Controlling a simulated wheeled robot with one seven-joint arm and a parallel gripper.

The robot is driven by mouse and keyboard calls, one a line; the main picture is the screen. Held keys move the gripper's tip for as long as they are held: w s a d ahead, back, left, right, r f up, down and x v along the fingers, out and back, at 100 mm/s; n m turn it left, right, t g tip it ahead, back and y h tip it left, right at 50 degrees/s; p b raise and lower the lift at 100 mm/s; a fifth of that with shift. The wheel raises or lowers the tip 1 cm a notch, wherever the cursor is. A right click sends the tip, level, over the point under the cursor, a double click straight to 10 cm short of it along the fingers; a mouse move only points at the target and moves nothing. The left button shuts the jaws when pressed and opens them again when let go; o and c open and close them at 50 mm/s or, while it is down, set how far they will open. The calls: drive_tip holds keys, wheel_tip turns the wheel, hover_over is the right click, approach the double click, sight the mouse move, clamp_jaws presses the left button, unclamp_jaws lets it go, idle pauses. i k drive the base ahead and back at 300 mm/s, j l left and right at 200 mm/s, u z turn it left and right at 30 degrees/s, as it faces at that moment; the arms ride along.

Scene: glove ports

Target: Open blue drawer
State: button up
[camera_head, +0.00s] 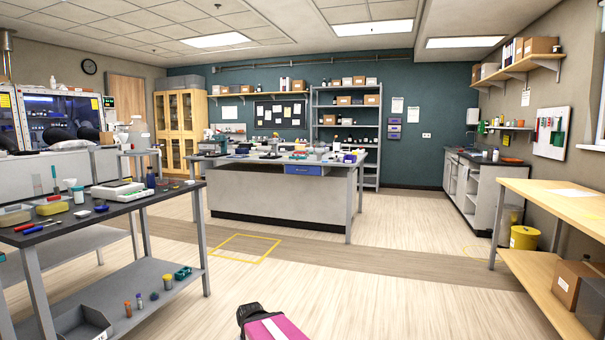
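The blue drawer (303,169) is in the upper right part of the long island bench (275,192), just under its dark worktop. Its front looks flush with the bench, so it appears shut. A small handle mark shows on its front, too small to make out clearly. A magenta and black part of my arm shows at the bottom centre. Its black end (249,312) appears to be my gripper, low over the floor and far from the drawer. Its fingers cannot be made out.
Open wooden floor with a yellow taped square (243,249) lies before the island bench. A dark-topped table (100,212) with labware stands at left. A wooden bench (555,205) and yellow bin (524,238) stand at right.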

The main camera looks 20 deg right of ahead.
sight(290, 169)
drive_tip(key=i+l+z, duration=0.45)
drive_tip(key=i, duration=0.2)
drive_tip(key=i+l+z, duration=0.3)
drive_tip(key=i, duration=0.6)
drive_tip(key=i+j+z, duration=0.1)
drive_tip(key=i+z, duration=0.15)
drive_tip(key=i, duration=2.5)
